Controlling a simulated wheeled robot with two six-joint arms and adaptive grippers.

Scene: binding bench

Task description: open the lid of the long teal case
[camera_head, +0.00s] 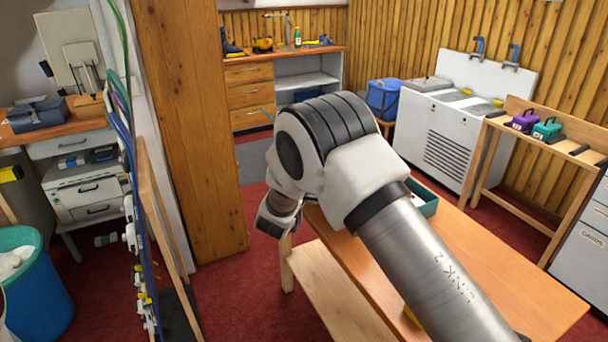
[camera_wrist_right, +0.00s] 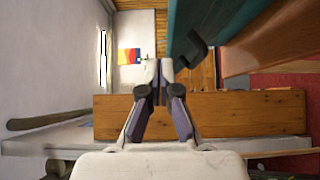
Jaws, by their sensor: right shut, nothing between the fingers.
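The long teal case (camera_head: 428,207) is on the wooden bench in the head view, mostly hidden behind my right arm; only its right end shows. In the right wrist view a long teal side of it (camera_wrist_right: 225,25) runs along the top, with a dark curved handle (camera_wrist_right: 190,50) jutting from it. My right gripper (camera_wrist_right: 160,66) is shut and empty, its fingertips just below and left of the handle. I cannot tell whether they touch it. The lid's state cannot be made out. My left gripper is in neither view.
The wooden bench (camera_head: 500,265) has bare top at its right front. A side table at the right holds a small purple case (camera_head: 524,120) and a small teal case (camera_head: 547,129). A tall wooden cabinet (camera_head: 190,120) and a blue bin (camera_head: 40,290) stand left.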

